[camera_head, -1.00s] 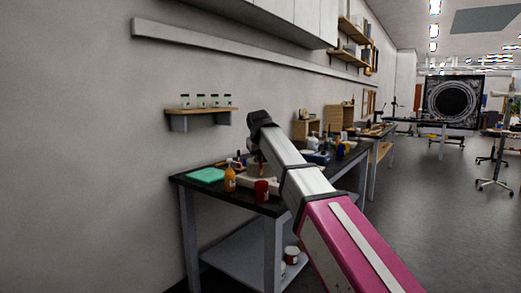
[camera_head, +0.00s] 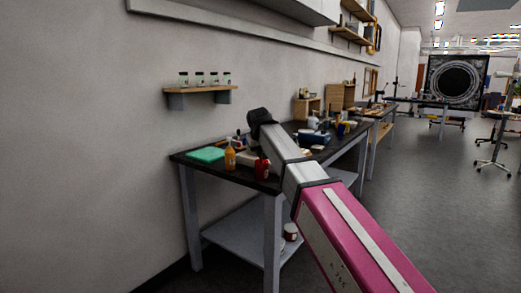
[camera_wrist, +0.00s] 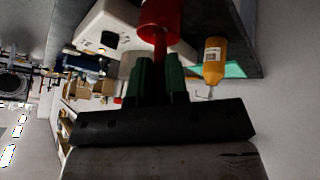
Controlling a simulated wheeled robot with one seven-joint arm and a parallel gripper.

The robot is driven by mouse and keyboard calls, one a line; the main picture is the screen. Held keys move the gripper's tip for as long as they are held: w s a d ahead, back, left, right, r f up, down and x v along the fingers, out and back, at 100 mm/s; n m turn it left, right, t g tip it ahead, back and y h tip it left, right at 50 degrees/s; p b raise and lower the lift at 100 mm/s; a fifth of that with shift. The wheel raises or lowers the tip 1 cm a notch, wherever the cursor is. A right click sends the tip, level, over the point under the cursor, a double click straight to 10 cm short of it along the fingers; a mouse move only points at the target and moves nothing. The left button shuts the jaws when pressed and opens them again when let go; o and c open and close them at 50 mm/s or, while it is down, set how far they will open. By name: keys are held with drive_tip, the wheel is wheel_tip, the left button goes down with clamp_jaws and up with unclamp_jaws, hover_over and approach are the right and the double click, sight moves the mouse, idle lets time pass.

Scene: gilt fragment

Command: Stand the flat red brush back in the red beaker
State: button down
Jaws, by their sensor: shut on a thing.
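My gripper (camera_wrist: 159,75) is shut on a thin reddish handle (camera_wrist: 159,44), which I take to be the red brush. Its far end runs to the mouth of the red beaker (camera_wrist: 160,15), and its bristle end cannot be made out. I cannot tell how far it sits inside the beaker. The wrist picture is upside down, with the beaker at its top edge. In the head view the red beaker (camera_head: 262,169) stands near the bench's front edge, beside my forearm. My fingers are hidden behind the arm there.
An orange bottle (camera_head: 230,156) stands left of the beaker, near a teal mat (camera_head: 205,154). A white block (camera_wrist: 103,24) lies beside the beaker in the wrist view. A blue box (camera_head: 313,138) and other items stand farther along the dark bench (camera_head: 190,164). A jar shelf (camera_head: 205,89) hangs above.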

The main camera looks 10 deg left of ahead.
drive_tip(key=c, duration=1.1)
unclamp_jaws()
drive_tip(key=shift+o, duration=0.2)
drive_tip(key=shift+s, duration=0.1)
drive_tip(key=s, duration=0.3)
drive_tip(key=s+d, duration=0.1)
drive_tip(key=s, duration=0.1)
drive_tip(key=shift+s, duration=0.2)
